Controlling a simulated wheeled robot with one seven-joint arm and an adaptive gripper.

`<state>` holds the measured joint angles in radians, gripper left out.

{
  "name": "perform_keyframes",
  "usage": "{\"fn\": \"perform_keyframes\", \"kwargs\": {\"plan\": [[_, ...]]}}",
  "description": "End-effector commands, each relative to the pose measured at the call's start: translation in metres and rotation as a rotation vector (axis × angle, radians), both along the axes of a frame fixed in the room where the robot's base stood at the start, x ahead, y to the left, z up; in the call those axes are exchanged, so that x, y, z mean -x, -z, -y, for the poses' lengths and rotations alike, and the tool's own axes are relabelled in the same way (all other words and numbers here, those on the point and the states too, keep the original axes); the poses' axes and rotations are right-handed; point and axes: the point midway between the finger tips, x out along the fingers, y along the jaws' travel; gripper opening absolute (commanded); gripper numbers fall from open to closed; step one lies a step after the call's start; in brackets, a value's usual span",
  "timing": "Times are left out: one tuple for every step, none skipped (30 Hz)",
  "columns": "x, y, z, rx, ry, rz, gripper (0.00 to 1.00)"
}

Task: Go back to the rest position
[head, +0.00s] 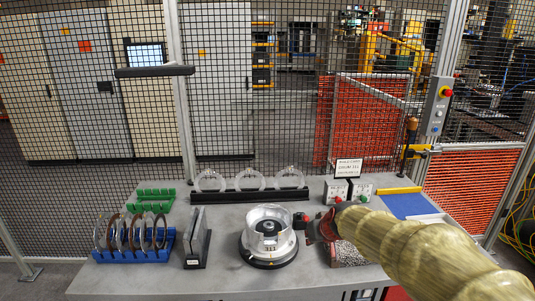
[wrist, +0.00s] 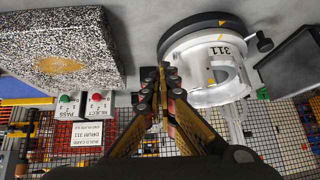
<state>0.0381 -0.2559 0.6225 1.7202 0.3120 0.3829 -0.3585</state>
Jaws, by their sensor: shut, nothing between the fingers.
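My gripper (head: 304,220) is shut and empty, to the right of the clear drum (head: 268,222) in the head view. In the wrist view its fingertips (wrist: 160,72) meet beside the drum (wrist: 222,78), which is marked 311. A gap between fingers and drum is hard to judge. The drum sits upright on a round black-and-silver base (head: 269,254). My arm reaches in from the lower right of the head view and hides part of the table.
A speckled block (wrist: 78,45) lies beside my gripper, mostly under my arm in the head view. Pass and reject button boxes (head: 361,189) and a sign (head: 348,167) stand behind. A blue rack (head: 150,255) of rings, a dark upright holder (head: 198,240) and green racks (head: 154,195) are left.

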Motion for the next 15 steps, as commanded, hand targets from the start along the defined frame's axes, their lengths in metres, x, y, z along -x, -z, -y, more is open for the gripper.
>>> {"fn": "perform_keyframes", "kwargs": {"plan": [[0.026,0.006,-0.002,-0.013,0.007,-0.057,0.00],[0.043,0.009,-0.003,-0.020,0.013,-0.094,0.00],[0.066,0.011,-0.005,-0.027,0.020,-0.138,0.00],[0.085,0.011,-0.006,-0.031,0.027,-0.168,0.00],[0.104,0.010,-0.006,-0.032,0.033,-0.198,0.00],[0.130,0.009,-0.006,-0.033,0.043,-0.235,0.00],[0.150,0.007,-0.006,-0.030,0.049,-0.259,0.00],[0.170,0.005,-0.005,-0.027,0.056,-0.282,0.00],[0.197,0.002,-0.004,-0.021,0.066,-0.309,0.00],[0.218,0.000,-0.003,-0.015,0.074,-0.326,0.00],[0.238,-0.003,-0.001,-0.008,0.081,-0.339,0.00],[0.265,-0.007,0.001,0.003,0.089,-0.349,0.00],[0.284,-0.009,0.003,0.013,0.094,-0.355,0.00],[0.299,-0.011,0.005,0.023,0.097,-0.354,0.00],[0.317,-0.014,0.007,0.034,0.098,-0.347,0.00]]}}
